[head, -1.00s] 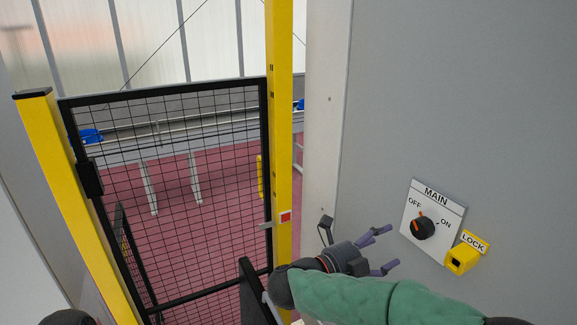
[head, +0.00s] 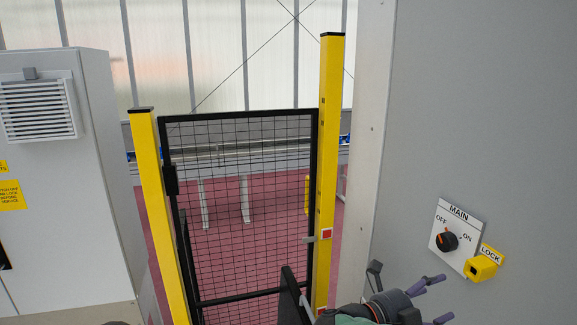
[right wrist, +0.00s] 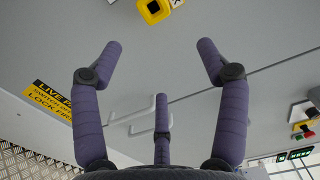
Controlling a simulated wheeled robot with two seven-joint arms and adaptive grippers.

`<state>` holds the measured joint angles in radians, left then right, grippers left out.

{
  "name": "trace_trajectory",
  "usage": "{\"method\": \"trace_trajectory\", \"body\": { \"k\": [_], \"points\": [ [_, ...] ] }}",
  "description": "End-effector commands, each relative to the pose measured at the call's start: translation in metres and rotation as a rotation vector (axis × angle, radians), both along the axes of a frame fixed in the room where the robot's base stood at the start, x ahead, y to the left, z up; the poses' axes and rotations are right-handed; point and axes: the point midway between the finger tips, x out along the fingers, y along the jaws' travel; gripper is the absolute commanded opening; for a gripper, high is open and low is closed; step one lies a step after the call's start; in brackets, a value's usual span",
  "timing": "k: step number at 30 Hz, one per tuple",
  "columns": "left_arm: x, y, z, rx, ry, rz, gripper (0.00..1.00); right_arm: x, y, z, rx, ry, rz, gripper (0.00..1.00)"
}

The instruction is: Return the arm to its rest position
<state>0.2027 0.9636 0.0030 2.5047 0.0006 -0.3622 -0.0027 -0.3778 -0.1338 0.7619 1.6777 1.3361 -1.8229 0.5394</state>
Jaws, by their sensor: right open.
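My right gripper (head: 442,299) is at the bottom edge of the head view, low and left of the main switch panel. Its purple fingers are spread, apart from the panel. In the right wrist view the gripper (right wrist: 160,48) has its fingers wide apart with nothing between them. My left gripper is not in view.
The grey cabinet at right carries the main switch (head: 447,241) and a yellow lock piece (head: 481,269). A black mesh gate (head: 245,200) stands between yellow posts (head: 328,150). A white vented cabinet (head: 65,200) stands at left.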

Motion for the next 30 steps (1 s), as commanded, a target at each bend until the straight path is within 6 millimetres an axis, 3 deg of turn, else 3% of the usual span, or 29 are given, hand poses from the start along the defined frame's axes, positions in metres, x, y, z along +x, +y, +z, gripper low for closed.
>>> {"method": "trace_trajectory", "body": {
  "k": [11,17,20,23,26,30],
  "points": [
    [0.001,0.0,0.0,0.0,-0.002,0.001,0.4,0.051,0.004,-0.05,-0.081,0.181,0.192,0.75],
    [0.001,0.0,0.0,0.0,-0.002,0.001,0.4,0.087,0.013,-0.109,-0.134,0.366,0.374,0.75],
    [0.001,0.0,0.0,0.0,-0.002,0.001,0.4,0.104,0.022,-0.16,-0.161,0.513,0.515,0.75],
    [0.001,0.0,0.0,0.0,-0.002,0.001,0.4,0.112,0.036,-0.224,-0.178,0.686,0.684,0.75],
    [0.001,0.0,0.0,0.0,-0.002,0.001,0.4,0.107,0.052,-0.288,-0.178,0.85,0.852,0.75],
    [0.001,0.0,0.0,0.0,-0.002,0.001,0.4,0.078,0.076,-0.371,-0.156,1.064,1.087,0.75]
  ]
}}
